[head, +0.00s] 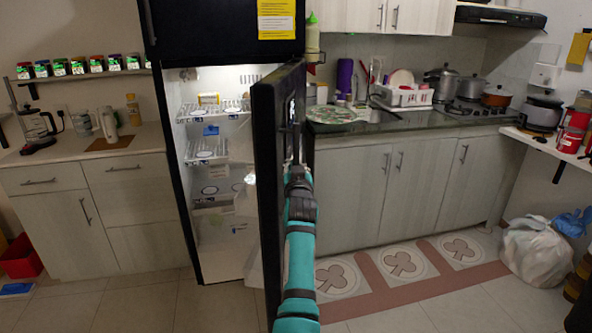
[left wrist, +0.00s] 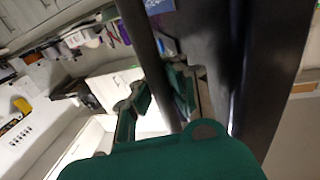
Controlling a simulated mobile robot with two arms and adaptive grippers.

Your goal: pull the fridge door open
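The black fridge door (head: 268,170) stands swung well out from the fridge (head: 210,180), seen nearly edge-on in the head view, and the lit shelves inside show. The door's long bar handle (left wrist: 141,35) runs down between the green fingers of my left gripper (left wrist: 158,93) in the left wrist view. The fingers look closed around the bar. In the head view my left gripper (head: 298,172) is at the door's outer face, and its fingertips are hard to make out. My right gripper is in neither view.
A counter (head: 400,127) with a dish rack (head: 405,96) and pots is at the right. A cabinet with a coffee maker (head: 36,125) is at the left. A white bag (head: 537,250) sits on the floor at right. The tiled floor in front is clear.

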